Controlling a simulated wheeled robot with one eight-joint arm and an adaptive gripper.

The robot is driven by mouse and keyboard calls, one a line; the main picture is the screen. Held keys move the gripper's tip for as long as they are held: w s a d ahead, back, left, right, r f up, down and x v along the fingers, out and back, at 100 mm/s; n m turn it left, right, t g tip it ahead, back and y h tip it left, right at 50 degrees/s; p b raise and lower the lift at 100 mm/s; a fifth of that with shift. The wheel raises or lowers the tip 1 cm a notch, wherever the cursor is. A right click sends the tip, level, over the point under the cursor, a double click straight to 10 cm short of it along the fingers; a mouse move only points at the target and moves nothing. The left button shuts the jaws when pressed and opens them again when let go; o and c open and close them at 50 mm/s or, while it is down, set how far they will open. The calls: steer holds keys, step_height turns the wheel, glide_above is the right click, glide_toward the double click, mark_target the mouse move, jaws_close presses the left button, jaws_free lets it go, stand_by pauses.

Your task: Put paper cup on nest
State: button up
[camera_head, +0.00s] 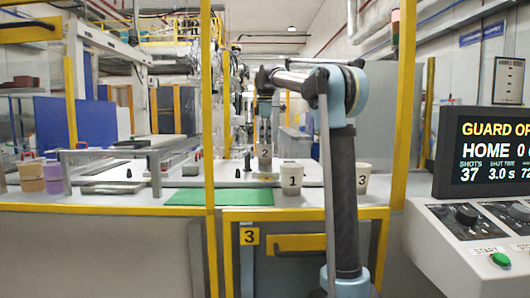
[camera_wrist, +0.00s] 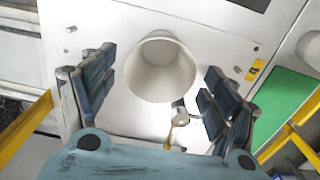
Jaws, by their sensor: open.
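In the wrist view, a plain white paper cup (camera_wrist: 160,72) is between the fingers of my gripper (camera_wrist: 160,64), with gaps on both sides. The gripper is open. I look down into the cup's open mouth. In the head view, cups marked 1 (camera_head: 291,179), 2 (camera_head: 265,158) and 3 (camera_head: 362,178) are on the work surface. Cup 2 is farthest back, near the end of my arm. The cup between my fingers seems to be cup 2, but its number is hidden. I cannot clearly make out a nest; a white plate (camera_wrist: 125,118) lies under the cup.
A green mat (camera_head: 220,197) lies at the front of the surface; it also shows in the wrist view (camera_wrist: 292,105). Another cup (camera_wrist: 311,48) is at the wrist view's right edge. Yellow guard posts (camera_head: 208,120) stand in front. Stacked containers (camera_head: 32,178) are left, a control panel (camera_head: 480,235) right.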

steer(key=shift+r, duration=2.7)
